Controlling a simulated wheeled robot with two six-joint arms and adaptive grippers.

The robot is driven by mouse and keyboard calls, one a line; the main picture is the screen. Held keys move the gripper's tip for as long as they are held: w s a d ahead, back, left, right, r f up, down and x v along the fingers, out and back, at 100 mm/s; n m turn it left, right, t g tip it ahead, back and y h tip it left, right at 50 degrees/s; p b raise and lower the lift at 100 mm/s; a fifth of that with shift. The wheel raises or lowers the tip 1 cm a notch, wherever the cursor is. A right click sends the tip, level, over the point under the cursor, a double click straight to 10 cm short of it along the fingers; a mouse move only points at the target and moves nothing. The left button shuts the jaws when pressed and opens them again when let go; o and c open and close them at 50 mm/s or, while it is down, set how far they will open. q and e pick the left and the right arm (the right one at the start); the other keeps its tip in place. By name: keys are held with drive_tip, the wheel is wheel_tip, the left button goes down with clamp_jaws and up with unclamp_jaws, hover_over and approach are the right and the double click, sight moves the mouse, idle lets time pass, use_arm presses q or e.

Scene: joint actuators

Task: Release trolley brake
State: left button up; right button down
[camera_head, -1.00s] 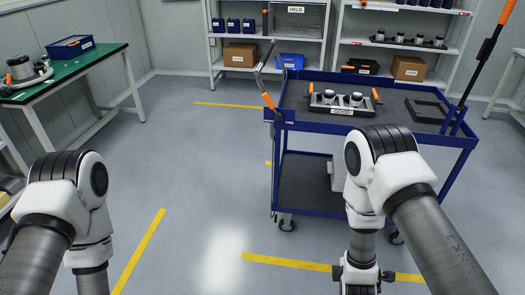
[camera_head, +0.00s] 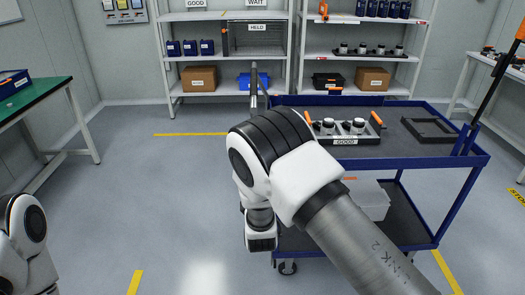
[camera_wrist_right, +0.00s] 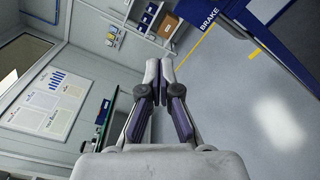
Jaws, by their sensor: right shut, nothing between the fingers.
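The blue trolley (camera_head: 455,160) stands right of centre in the head view. Its grey push handle (camera_head: 253,88) rises at its left end. My right arm covers that end's near corner, so the brake lever is hidden there. In the right wrist view, a white BRAKE label (camera_wrist_right: 209,17) shows on the trolley's blue panel (camera_wrist_right: 250,28) at upper right. My right gripper (camera_wrist_right: 159,64) is shut and empty, left of and apart from the label in that view. The head view does not show its fingers. Only part of my left arm shows at lower left; its gripper is out of view.
The trolley top carries a tray (camera_head: 345,140) labelled GOOD with actuators, and a black frame (camera_head: 430,130). A pale bin (camera_head: 370,200) is on its lower shelf. Shelves stand behind; a green-topped table (camera_head: 40,98) is at left. The floor left of the trolley is clear.

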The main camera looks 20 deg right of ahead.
drive_tip(key=w+d+p, duration=0.1)
drive_tip(key=w+d, duration=0.1)
drive_tip(key=w, duration=0.3)
drive_tip(key=w+d+r+p, duration=0.1)
drive_tip(key=w+d, duration=0.2)
drive_tip(key=w, duration=0.2)
drive_tip(key=shift+w+d+r, duration=0.2)
drive_tip(key=shift+d, duration=0.1)
drive_tip(key=shift+s+d+r+m, duration=0.1)
drive_tip(key=shift+d+r+m, duration=0.2)
drive_tip(key=shift+m, duration=0.2)
drive_tip(key=s+d+r+m+b, duration=0.2)
drive_tip(key=d+m+b, duration=0.2)
drive_tip(key=d+m, duration=0.4)
drive_tip(key=shift+s+m+t+b, duration=0.15)
drive_tip(key=shift+m+t+b, duration=0.25)
drive_tip(key=shift+m, duration=1)
